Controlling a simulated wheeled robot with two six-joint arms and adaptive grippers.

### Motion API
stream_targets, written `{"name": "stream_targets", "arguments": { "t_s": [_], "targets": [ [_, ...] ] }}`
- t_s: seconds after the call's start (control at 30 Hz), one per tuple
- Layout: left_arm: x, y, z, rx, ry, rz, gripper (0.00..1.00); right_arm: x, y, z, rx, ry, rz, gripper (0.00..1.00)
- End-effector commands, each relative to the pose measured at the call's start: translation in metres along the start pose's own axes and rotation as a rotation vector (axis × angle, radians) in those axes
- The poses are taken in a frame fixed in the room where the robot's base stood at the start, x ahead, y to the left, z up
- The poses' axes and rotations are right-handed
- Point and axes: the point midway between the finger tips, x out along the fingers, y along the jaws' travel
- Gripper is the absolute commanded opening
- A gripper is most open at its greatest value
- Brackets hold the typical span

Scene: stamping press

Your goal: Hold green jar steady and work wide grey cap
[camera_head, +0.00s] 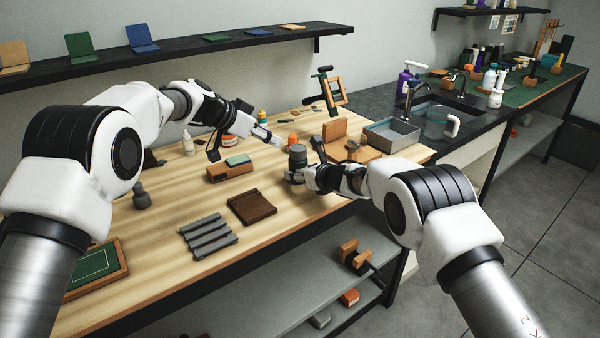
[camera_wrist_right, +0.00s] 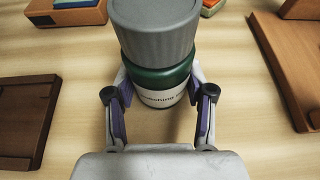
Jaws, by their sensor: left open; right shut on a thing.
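The green jar (camera_head: 297,164) stands upright on the wooden bench with its wide grey cap (camera_head: 297,149) on top. In the right wrist view the jar (camera_wrist_right: 162,78) has a green shoulder and a pale label with dark print, and the ribbed cap (camera_wrist_right: 155,32) sits over it. My right gripper (camera_wrist_right: 160,92) is shut on the jar body, one finger on each side below the cap. My left gripper (camera_head: 248,143) is open and empty, to the left of the jar and apart from the cap. The jar's base is partly hidden by my right gripper.
A wooden block with a green pad (camera_head: 231,172), a dark brown tray (camera_head: 252,208) and a grey ridged rack (camera_head: 208,234) lie left and front. A wooden stand (camera_head: 345,140) and grey bin (camera_head: 391,136) are close on the right. Bare bench lies in front of the jar.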

Motion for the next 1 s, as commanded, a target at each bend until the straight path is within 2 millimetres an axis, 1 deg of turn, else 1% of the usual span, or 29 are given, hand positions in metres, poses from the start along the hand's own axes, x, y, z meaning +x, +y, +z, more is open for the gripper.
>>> {"name": "stream_targets", "arguments": {
  "t_s": [0.13,0.17,0.2,0.27,0.3,1.0],
  "targets": [
    [0.0000,0.0000,0.0001,0.000,0.000,0.000,0.42,0.0001,0.0000,-0.0010,0.000,0.002,0.000,0.00],
    [0.0000,0.0000,0.0001,0.000,0.000,0.000,0.42,0.0001,0.0000,-0.0010,0.000,0.002,0.000,0.50],
    [0.0000,0.0000,0.0001,0.000,0.000,0.000,0.42,0.0001,0.0000,-0.0010,0.000,0.002,0.000,0.36],
    [0.0000,0.0000,0.0001,0.000,0.000,0.000,0.42,0.0001,0.0000,-0.0011,0.000,0.002,0.000,0.14],
    [0.0000,0.0000,0.0001,0.000,0.000,0.000,0.42,0.0001,0.0000,-0.0011,0.000,0.002,0.000,0.00],
    [0.0037,0.0000,0.0047,0.000,0.000,0.000,0.42,0.0011,0.0003,-0.0040,0.000,0.004,0.000,0.00]
  ]
}}
